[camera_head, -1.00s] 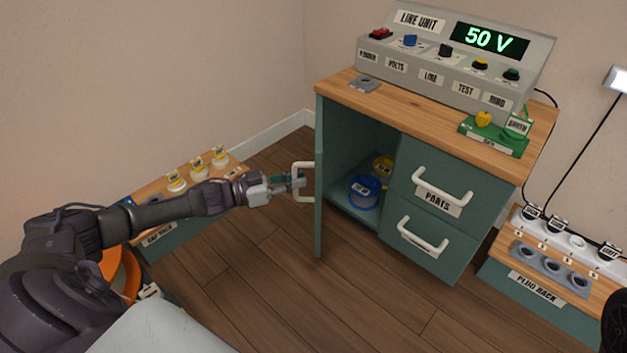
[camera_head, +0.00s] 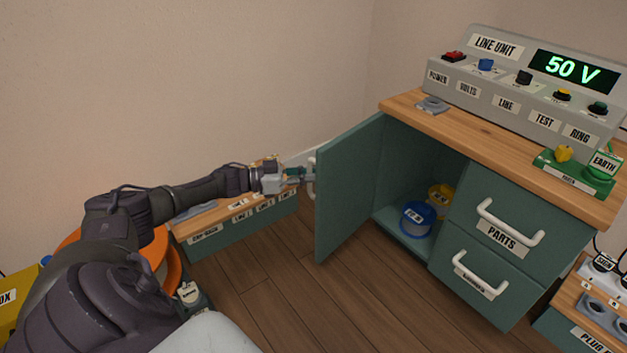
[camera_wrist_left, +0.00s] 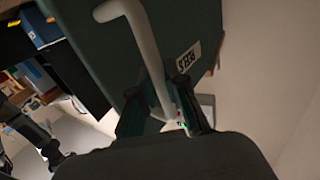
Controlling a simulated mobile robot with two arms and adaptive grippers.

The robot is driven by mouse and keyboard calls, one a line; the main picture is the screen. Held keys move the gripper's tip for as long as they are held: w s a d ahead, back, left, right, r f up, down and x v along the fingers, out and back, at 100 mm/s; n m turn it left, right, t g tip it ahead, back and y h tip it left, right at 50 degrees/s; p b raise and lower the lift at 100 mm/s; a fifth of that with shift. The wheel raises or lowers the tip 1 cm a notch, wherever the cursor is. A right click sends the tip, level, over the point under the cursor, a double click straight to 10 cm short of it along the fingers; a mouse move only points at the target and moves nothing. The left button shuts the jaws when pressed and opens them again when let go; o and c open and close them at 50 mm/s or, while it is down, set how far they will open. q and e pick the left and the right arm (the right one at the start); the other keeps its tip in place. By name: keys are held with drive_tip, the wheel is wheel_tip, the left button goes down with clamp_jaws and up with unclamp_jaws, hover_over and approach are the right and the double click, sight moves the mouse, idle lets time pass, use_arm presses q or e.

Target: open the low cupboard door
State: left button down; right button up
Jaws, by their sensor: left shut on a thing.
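The low cupboard door (camera_head: 348,188) is a dark green panel hinged at the cabinet's left front edge. It stands wide open, swung out to the left. Its white bar handle (camera_wrist_left: 143,50) fills the middle of the left wrist view; in the head view its edge (camera_head: 312,182) shows at the door's outer side. My left gripper (camera_head: 303,174) is shut on the handle, its fingers either side of the bar in the wrist view (camera_wrist_left: 165,105). The inside of the cupboard (camera_head: 400,224) is visible, with a blue reel (camera_head: 417,219) and a yellow reel (camera_head: 440,199). My right gripper is not visible.
The line unit (camera_head: 520,85) stands on the wooden cabinet top, with a green earth block (camera_head: 575,178). Two drawers, the upper marked PARTS (camera_head: 510,222), are closed. A low cap rack (camera_head: 235,222) stands behind my left arm. Bare floor (camera_head: 330,300) lies before the cabinet.

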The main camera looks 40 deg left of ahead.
use_arm(q)
drive_tip(key=shift+a, duration=0.1)
drive_tip(key=c, duration=1.2)
unclamp_jaws()
drive_tip(key=v, duration=1.2)
